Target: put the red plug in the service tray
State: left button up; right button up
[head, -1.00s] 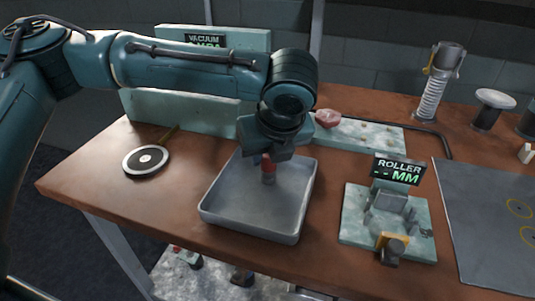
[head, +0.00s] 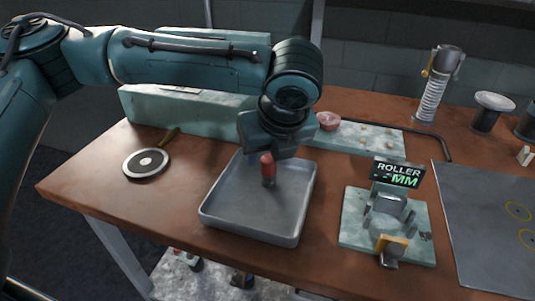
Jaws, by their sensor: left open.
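The red plug (head: 267,165), red on top with a dark grey lower part, stands about upright inside the grey service tray (head: 247,226), toward its back. The tray is shallow with raised walls and sits on the brown bench. My left gripper (head: 268,153) is open, just above and behind the plug's red top. It points down over the tray's back edge. Its fingers are partly hidden by its own body, and I cannot tell whether they touch the plug. My right gripper is not in view.
A roller fixture (head: 352,228) with a small display stands right of the tray. A dark round disc (head: 146,163) lies to the left. A pale slab with a pink piece (head: 328,120) is behind. A grey mat (head: 482,225) lies at the right. Bare bench separates tray and fixture.

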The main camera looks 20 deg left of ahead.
pick_arm(q)
jog(key=p+v, duration=0.1)
jog(key=v, duration=0.9)
jog(key=shift+p, duration=0.35)
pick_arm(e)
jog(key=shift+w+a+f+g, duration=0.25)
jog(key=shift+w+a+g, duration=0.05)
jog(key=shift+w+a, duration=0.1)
pick_arm(q)
jog(key=shift+s, duration=0.1)
